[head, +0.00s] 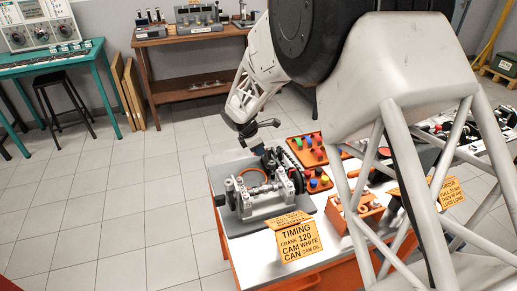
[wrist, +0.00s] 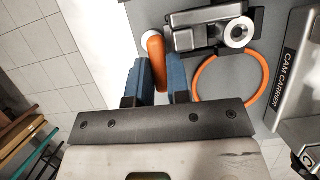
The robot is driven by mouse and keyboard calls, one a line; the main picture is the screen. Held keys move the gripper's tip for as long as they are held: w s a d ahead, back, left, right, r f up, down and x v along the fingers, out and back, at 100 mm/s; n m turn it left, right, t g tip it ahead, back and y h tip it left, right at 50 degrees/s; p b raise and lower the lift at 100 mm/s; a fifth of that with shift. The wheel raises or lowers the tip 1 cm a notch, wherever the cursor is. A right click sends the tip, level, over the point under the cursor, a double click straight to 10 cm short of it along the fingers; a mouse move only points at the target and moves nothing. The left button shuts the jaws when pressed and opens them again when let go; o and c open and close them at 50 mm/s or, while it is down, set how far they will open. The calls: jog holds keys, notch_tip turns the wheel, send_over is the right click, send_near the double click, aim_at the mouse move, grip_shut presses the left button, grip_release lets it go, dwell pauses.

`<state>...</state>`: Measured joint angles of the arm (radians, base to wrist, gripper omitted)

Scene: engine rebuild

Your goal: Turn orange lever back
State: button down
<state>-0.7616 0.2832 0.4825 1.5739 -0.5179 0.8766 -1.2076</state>
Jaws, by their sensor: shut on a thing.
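The orange lever (wrist: 156,62) stands between the two blue fingers of my gripper (wrist: 159,82) in the wrist view. The fingers are shut on it, and its top end shows just past the fingertips. A white round part touches or lies beside its upper left. A grey metal block with a round silver boss (wrist: 237,34) sits just right of the lever. In the head view my gripper (head: 258,148) is small and dark above the back of the engine fixture (head: 262,198); I cannot make out the lever there.
An orange ring (wrist: 194,82) lies right of the fingers, beside a grey part labelled CAM CARRIER (wrist: 289,76). In the head view, an orange tray (head: 297,141) with coloured pieces, an orange holder (head: 357,222) and a TIMING sign (head: 298,246) crowd the table.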

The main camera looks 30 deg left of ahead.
jog(key=shift+w+d, duration=0.35)
jog(key=shift+d, duration=0.05)
jog(key=c, duration=1.1)
grip_release()
jog(key=shift+r, duration=0.1)
jog(key=shift+s+a+r, duration=0.1)
jog(key=shift+a+r, duration=0.1)
jog(key=shift+r, duration=0.3)
jog(key=shift+s+a+f+v, duration=0.1)
jog(key=shift+a+v, duration=0.05)
jog(key=shift+v, duration=1.05)
jog(key=shift+s+a+f+v, duration=0.1)
jog(key=shift+s+v, duration=0.05)
jog(key=shift+v, duration=1.05)
jog(key=shift+s+a+v, duration=0.1)
jog(key=shift+a+v, duration=0.05)
jog(key=shift+v, duration=1)
